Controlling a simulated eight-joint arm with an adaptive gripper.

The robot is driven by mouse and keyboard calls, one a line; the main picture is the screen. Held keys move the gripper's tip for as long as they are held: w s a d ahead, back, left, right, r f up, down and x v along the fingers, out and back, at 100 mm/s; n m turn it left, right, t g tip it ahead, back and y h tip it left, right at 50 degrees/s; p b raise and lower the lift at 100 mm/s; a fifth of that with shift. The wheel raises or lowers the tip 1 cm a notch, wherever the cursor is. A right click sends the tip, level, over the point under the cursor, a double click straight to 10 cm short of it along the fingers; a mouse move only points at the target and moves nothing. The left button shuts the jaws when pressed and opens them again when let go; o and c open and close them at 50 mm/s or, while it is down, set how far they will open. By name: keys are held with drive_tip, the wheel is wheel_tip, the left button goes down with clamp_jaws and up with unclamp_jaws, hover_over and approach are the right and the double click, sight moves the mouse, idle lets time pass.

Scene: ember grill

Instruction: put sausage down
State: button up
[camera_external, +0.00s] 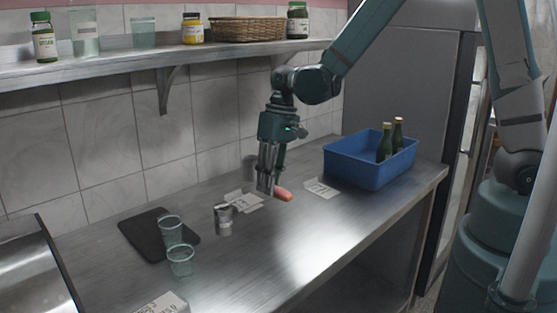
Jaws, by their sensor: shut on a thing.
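A pinkish sausage (283,194) is held between the fingertips of my gripper (267,188). The gripper points down and is shut on the sausage. Its end sticks out to the right of the fingers. The sausage shows close over the steel counter (290,240), between two white paper labels. I cannot tell whether it touches the counter. The fingers hide the other part of the sausage.
A metal can (223,220) and a paper label (245,201) are left of the gripper. Another label (321,188) and a blue crate (350,168) with green bottles are right. The front counter middle is clear.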

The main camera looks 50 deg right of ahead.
sight(270, 217)
drive_tip(key=shift+f, duration=0.6)
drive_tip(key=shift+f, duration=0.1)
drive_tip(key=shift+d+x, duration=0.2)
drive_tip(key=shift+x, duration=0.8)
drive_tip(key=shift+d+x, duration=0.2)
drive_tip(key=shift+x, duration=0.75)
drive_tip(key=shift+f+b, duration=0.25)
drive_tip(key=shift+b, duration=0.05)
drive_tip(key=o, duration=0.9)
drive_tip(key=shift+r, duration=0.15)
drive_tip(key=shift+p+v, duration=0.5)
drive_tip(key=shift+v, duration=5.55)
